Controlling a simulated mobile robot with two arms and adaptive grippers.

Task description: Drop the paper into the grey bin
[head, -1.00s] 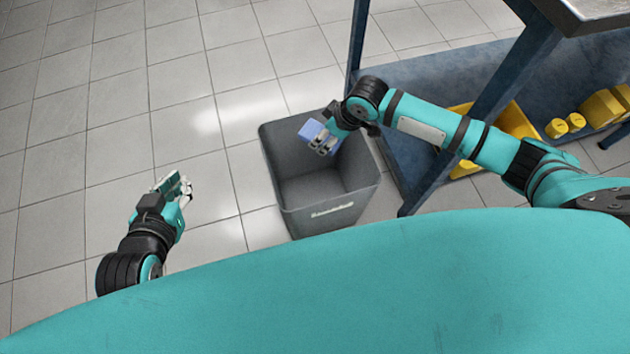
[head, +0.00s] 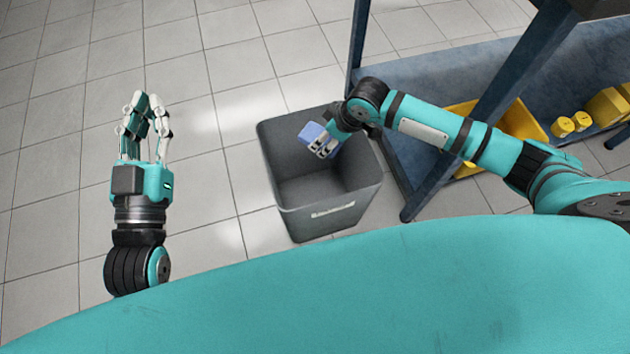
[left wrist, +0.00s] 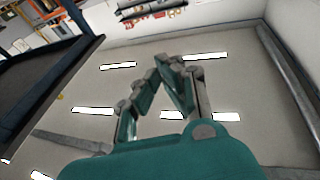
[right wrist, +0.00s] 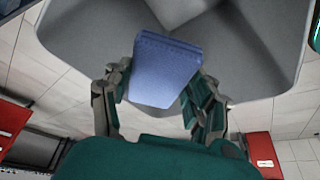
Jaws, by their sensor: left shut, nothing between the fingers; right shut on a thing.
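The paper is a blue, folded-looking piece (head: 312,134) at the tip of my right gripper (head: 324,144). In the right wrist view the paper (right wrist: 163,70) sits between the fingers of my right gripper (right wrist: 160,95), which is shut on it. The grey bin (head: 330,222) stands on the floor, open at the top. The paper and the right fingers are over the bin's opening. The bin (right wrist: 100,50) fills the upper part of the right wrist view. My left gripper (head: 146,105) is shut and empty, left of the bin; it also shows in the left wrist view (left wrist: 170,70).
A blue workbench frame (head: 500,120) stands right of the bin, close to it. Its lower shelf holds a yellow bin (head: 520,122) and several yellow parts (head: 572,122). The tiled floor (head: 60,150) at left is clear.

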